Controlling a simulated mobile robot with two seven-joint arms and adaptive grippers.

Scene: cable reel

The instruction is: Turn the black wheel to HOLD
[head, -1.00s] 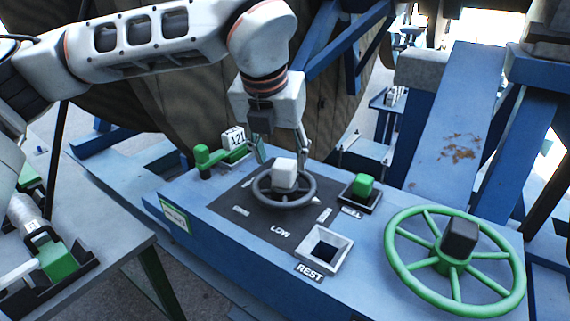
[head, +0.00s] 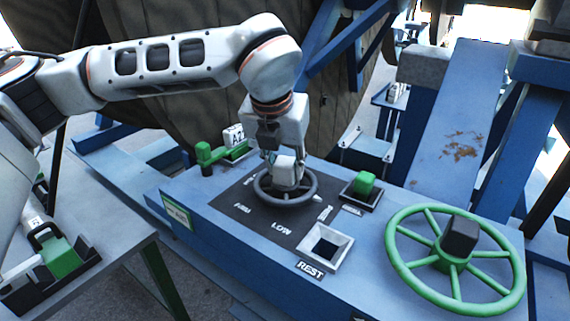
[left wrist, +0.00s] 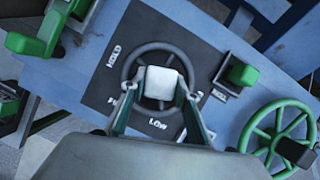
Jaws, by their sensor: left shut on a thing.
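The black wheel (head: 285,202) lies on a dark panel (head: 235,198) on top of the blue bench. A white block (head: 287,173) stands at its hub. My left gripper (head: 284,172) reaches down from above and is shut on the white block. In the left wrist view its fingers flank the white block (left wrist: 160,83) inside the rim of the black wheel (left wrist: 157,46). The HOLD label (left wrist: 114,57) is at the upper left of the wheel there, and LOW (left wrist: 158,124) is below it. Another label at lower left is partly hidden by a finger. My right gripper is not in view.
A large green wheel (head: 455,296) with a black hub block stands at the right. A green block sits in a tray (head: 348,193) behind the empty REST socket (head: 346,246).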

